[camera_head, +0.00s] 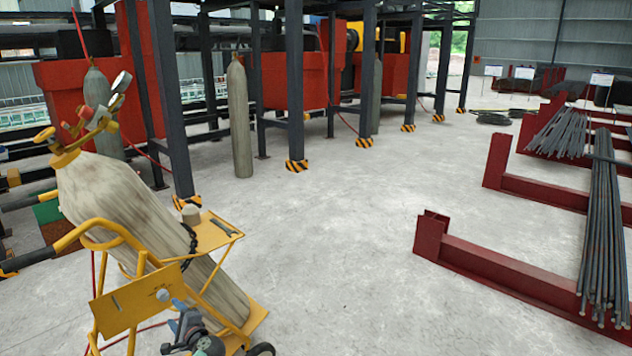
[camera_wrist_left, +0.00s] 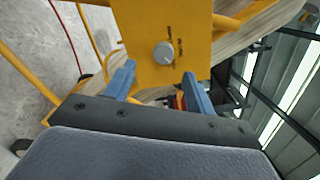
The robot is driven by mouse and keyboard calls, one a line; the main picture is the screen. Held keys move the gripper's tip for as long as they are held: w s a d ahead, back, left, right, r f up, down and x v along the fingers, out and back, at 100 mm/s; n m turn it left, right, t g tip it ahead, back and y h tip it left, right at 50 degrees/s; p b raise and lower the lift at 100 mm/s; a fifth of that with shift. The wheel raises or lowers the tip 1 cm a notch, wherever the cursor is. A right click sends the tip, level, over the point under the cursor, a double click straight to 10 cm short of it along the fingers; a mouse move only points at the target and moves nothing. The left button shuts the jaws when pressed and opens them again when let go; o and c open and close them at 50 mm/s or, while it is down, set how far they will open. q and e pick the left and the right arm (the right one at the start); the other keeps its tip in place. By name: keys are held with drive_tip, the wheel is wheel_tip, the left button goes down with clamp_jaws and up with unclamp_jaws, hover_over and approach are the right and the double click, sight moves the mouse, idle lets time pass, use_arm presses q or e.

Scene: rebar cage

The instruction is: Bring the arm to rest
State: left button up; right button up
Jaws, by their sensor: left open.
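My left gripper (camera_head: 180,312) is low in the head view, in front of the yellow gas-cylinder cart. In the left wrist view its two blue fingers (camera_wrist_left: 158,72) stand apart with nothing between them. Beyond the fingertips is a yellow panel (camera_head: 138,298) with a round grey knob (camera_wrist_left: 163,53). The knob (camera_head: 163,295) also shows in the head view, close to the fingers. I cannot tell whether a finger touches the panel. My right gripper is not in view.
A worn gas cylinder (camera_head: 125,210) leans on the yellow cart (camera_head: 262,312), which has a small tray (camera_head: 212,235) with a wrench. Red steel racks (camera_head: 500,270) holding rebar (camera_head: 603,230) stand at right. Open concrete floor (camera_head: 350,220) lies between.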

use_arm(q)
drive_tip(key=s+d+r+n+g+h+p, duration=0.1)
drive_tip(key=s+d+n+g+h, duration=0.1)
drive_tip(key=s+d+n+h, duration=0.6)
drive_tip(key=s+d+r+n+g+h+p, duration=0.1)
drive_tip(key=s+d+n+g+h, duration=0.15)
drive_tip(key=s+d, duration=0.95)
drive_tip(key=s+d+f+g+h+p, duration=0.1)
drive_tip(key=s+d, duration=0.3)
drive_tip(key=s, duration=0.5)
drive_tip(key=s+d+f+g+h+p, duration=0.1)
drive_tip(key=s+d, duration=0.3)
drive_tip(key=s, duration=0.6)
drive_tip(key=s+d+f+g+h+p, duration=0.2)
drive_tip(key=s+d+h, duration=0.1)
drive_tip(key=s, duration=0.6)
drive_tip(key=shift+s+d+p, duration=0.3)
drive_tip(key=shift+s+d, duration=0.05)
drive_tip(key=shift+d, duration=0.35)
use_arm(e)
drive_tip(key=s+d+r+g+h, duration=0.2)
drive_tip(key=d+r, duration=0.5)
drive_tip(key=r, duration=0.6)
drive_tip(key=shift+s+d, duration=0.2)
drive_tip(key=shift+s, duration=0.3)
use_arm(q)
drive_tip(key=shift+g, duration=0.25)
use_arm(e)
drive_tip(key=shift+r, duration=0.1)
